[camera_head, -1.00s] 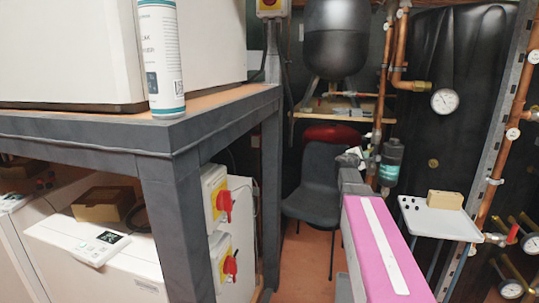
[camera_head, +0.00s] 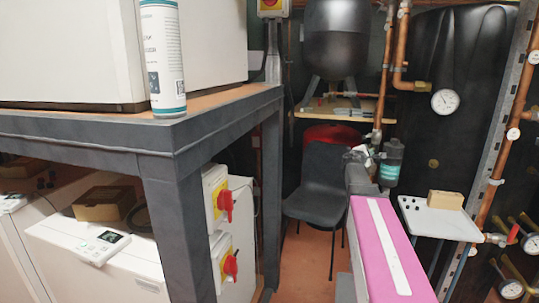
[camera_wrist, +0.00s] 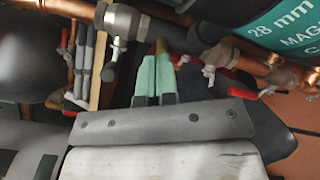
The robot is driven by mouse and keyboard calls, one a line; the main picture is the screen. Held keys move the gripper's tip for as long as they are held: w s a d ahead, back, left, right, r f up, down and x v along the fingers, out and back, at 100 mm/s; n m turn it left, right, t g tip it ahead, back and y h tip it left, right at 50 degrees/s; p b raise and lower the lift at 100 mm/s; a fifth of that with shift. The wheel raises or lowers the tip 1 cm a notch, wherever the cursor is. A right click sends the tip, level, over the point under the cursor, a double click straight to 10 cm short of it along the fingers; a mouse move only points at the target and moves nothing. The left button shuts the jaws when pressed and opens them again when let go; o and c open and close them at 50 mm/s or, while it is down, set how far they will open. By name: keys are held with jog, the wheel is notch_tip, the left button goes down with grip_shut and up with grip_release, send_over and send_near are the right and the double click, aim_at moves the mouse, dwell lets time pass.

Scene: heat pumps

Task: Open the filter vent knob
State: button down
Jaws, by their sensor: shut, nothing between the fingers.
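The filter is a dark canister with a teal label (camera_head: 390,162) on the copper pipework in the head view. Its label, reading "28 mm", fills the top right of the wrist view (camera_wrist: 284,30). My gripper (camera_wrist: 157,62) shows its green fingers close together, shut and empty. Their tips are near a dark pipe and a small brass piece; I cannot tell whether they touch. In the head view my gripper (camera_head: 362,154) is just left of the filter, its fingers too small to make out. I cannot make out the vent knob for certain.
Copper pipes (camera_head: 384,75), a grey valve (camera_wrist: 124,20) and red-handled valves crowd the gripper. A black chair (camera_head: 318,185) stands behind my arm. A small white shelf (camera_head: 440,221) with a box is at right. A grey-framed bench (camera_head: 150,140) fills the left.

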jog(key=shift+w+d+r, duration=0.15)
jog(key=shift+w+d, duration=0.3)
jog(key=shift+w, duration=0.4)
jog(key=shift+w+r, duration=0.1)
jog(key=shift+r, duration=0.15)
dwell(0.6)
jog(key=shift+d+r, duration=0.1)
jog(key=shift+d, duration=0.1)
jog(key=shift+s, duration=0.2)
jog(key=v, duration=0.7)
jog(key=shift+d+f, duration=0.15)
jog(key=shift+f, duration=0.1)
jog(key=shift+s, duration=0.1)
